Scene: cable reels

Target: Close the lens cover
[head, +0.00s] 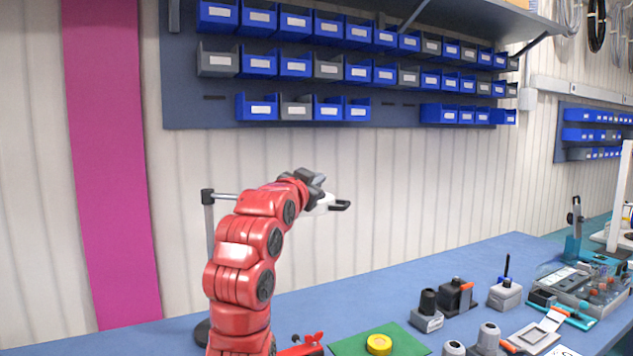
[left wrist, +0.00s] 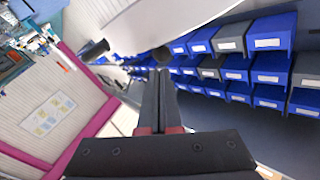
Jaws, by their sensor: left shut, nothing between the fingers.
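A lamp-like stand has a grey pole (head: 209,225) and a thin horizontal arm behind my red left arm. At its end a small white head with a dark loop-shaped part (head: 341,205) shows just right of my left gripper (head: 316,186). In the left wrist view a large white rounded surface (left wrist: 190,22) fills the top, with a dark knob (left wrist: 161,54) at its lower edge. My left gripper (left wrist: 158,78) is shut and empty, its tips close below the knob; I cannot tell whether they touch. I cannot tell which part is the lens cover. My right gripper is out of view.
Blue and grey bins (head: 292,68) hang on the wall behind. The blue bench (head: 380,288) carries a green mat (head: 345,347) with a yellow roll (head: 379,344), a red clamp-like tool (head: 300,346) and several small devices at the right.

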